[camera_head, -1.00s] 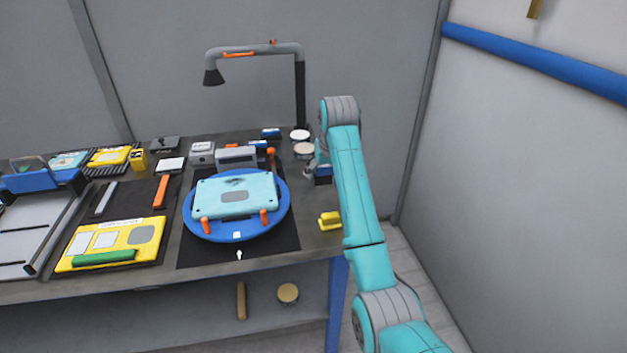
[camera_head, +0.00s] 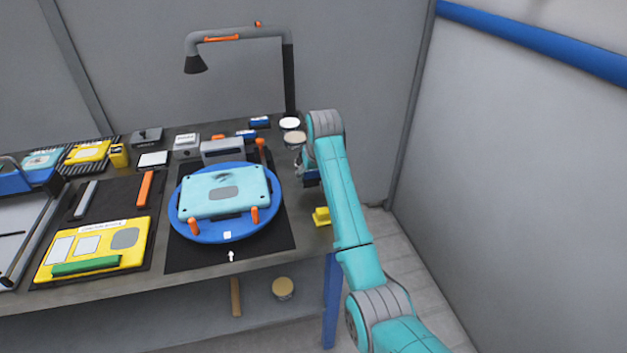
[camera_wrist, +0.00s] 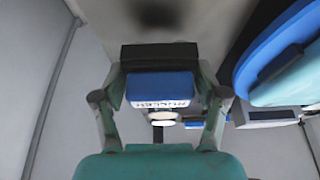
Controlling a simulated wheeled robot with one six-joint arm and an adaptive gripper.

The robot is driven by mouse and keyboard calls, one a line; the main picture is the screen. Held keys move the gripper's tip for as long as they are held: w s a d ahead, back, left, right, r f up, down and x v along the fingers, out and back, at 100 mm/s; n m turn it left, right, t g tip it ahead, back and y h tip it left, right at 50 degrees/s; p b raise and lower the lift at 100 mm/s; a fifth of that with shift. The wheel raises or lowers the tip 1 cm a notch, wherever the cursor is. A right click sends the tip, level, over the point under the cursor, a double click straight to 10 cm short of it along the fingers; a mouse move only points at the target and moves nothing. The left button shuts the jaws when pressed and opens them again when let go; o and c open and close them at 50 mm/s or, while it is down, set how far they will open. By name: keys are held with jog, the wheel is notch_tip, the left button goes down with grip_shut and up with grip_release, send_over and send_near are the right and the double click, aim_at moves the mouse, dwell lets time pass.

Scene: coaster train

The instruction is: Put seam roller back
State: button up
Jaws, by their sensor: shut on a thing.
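My gripper (camera_wrist: 160,82) is shut on a block with a blue face (camera_wrist: 160,87), a black upper part and a white lettered label at its lower edge. My fingertips lie along both sides of the block in the wrist view. I cannot tell whether the block touches the bench.
A blue turntable (camera_head: 210,235) with a light-blue panel (camera_head: 205,200) stands left of my gripper. A yellow block (camera_head: 321,216) sits at the bench's right edge. Round tins (camera_head: 294,137) and a lamp post (camera_head: 290,80) stand behind. The right wall is beyond some floor.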

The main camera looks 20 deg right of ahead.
aim_at(315, 179)
jog(key=shift+f, duration=0.95)
jog(key=shift+f, duration=0.35)
jog(key=shift+s+f, duration=0.1)
jog(key=shift+f, duration=0.3)
jog(key=c, duration=0.5)
jog(key=o, duration=1.5)
jog(key=shift+f, duration=0.15)
jog(key=shift+r, duration=0.2)
jog(key=shift+r, duration=0.55)
jog(key=v, duration=1.2)
jog(key=shift+r, duration=0.15)
